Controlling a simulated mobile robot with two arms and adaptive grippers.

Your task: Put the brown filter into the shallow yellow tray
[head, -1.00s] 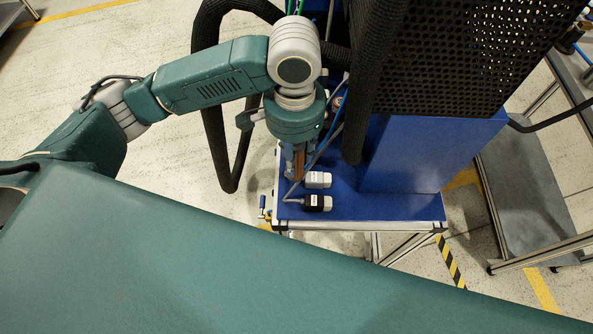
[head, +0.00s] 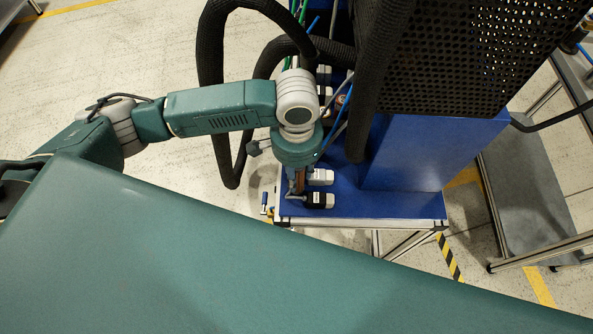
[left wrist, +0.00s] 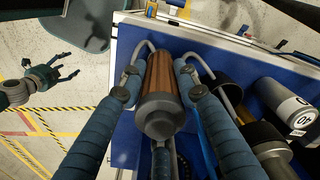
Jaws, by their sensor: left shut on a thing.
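The brown filter (left wrist: 163,80), a ribbed brown cylinder with a dark grey end cap, sits between the two blue fingers of my left gripper (left wrist: 157,82) in the left wrist view. The gripper is shut on it, with fingers on both sides. In the head view my left gripper (head: 298,182) points down over the left part of the blue platform, beside two white-ended fittings; the filter is mostly hidden there. My right gripper (left wrist: 68,66) shows at the left of the left wrist view, its fingers apart and empty. I cannot make out the shallow yellow tray.
The blue platform (head: 350,207) carries a white-and-black fitting (head: 320,201) and a white one (head: 322,177) right of the left gripper. Black hoses (head: 215,120) loop behind the arm. A perforated black guard (head: 450,60) stands to the right. A grey cart (head: 520,200) stands farther right.

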